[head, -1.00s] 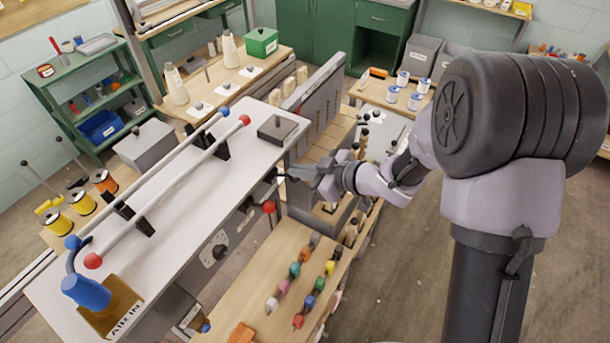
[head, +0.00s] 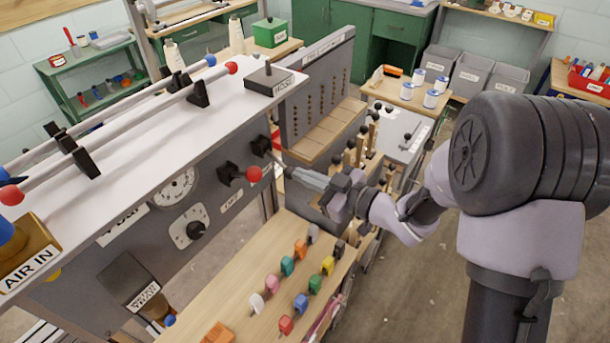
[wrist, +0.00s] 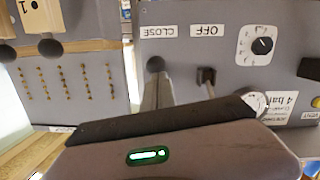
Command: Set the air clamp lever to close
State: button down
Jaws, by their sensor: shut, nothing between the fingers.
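The black lever mount (head: 260,145) is on the right part of the grey machine panel, and my gripper (head: 297,174) is just to its right. In the wrist view a dark round knob or hub (wrist: 155,64) sits below the CLOSE label (wrist: 168,31), right at the tips of my gripper (wrist: 158,84). My gripper is shut and empty. I cannot tell whether it touches the lever. I cannot make out the lever's full angle, as my gripper covers part of it. A second lever with a red ball (head: 254,174) is to the left; its stem (wrist: 206,78) is under the OFF label (wrist: 207,30).
A dial (head: 195,230) and a gauge (head: 174,186) are further left on the panel. A pegged board (head: 320,85) stands behind my gripper. Coloured pieces (head: 288,265) lie on the wooden shelf below. The floor to the right is open.

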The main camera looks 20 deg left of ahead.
jog(key=shift+a+f+b, duration=0.1)
jog(key=shift+f+b, duration=0.6)
jog(key=shift+f, duration=0.3)
jog(key=shift+f, duration=0.1)
